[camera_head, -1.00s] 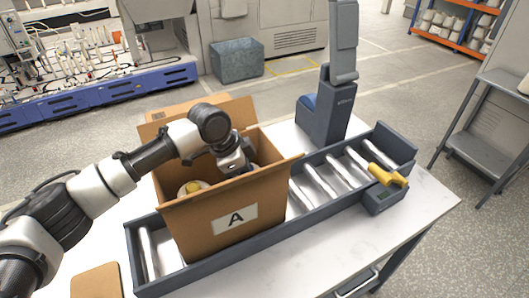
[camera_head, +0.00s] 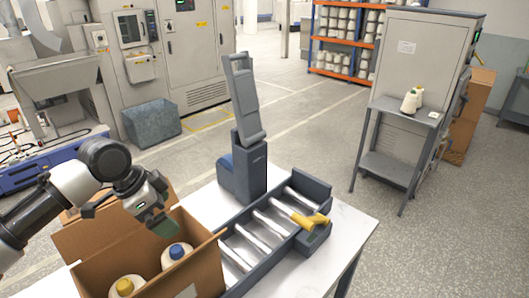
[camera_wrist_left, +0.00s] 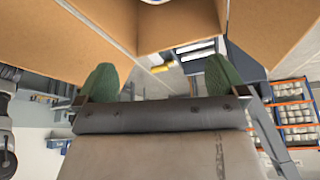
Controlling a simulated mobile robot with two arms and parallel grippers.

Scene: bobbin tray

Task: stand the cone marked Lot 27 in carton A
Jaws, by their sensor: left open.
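The open cardboard carton (camera_head: 206,263) stands at the lower left of the head view, its front label (camera_head: 187,292) cut off by the frame edge. Inside it stand a cone with a yellow top (camera_head: 124,287) and a cone with a blue top (camera_head: 176,252), side by side. No lot marking can be read on either. My left gripper (camera_head: 163,222) is above the carton's back part, clear of both cones. In the left wrist view its green-padded fingers (camera_wrist_left: 163,78) are wide apart with nothing between them, and carton walls (camera_wrist_left: 182,27) show beyond. My right gripper is not in view.
A dark post (camera_head: 246,140) rises behind.

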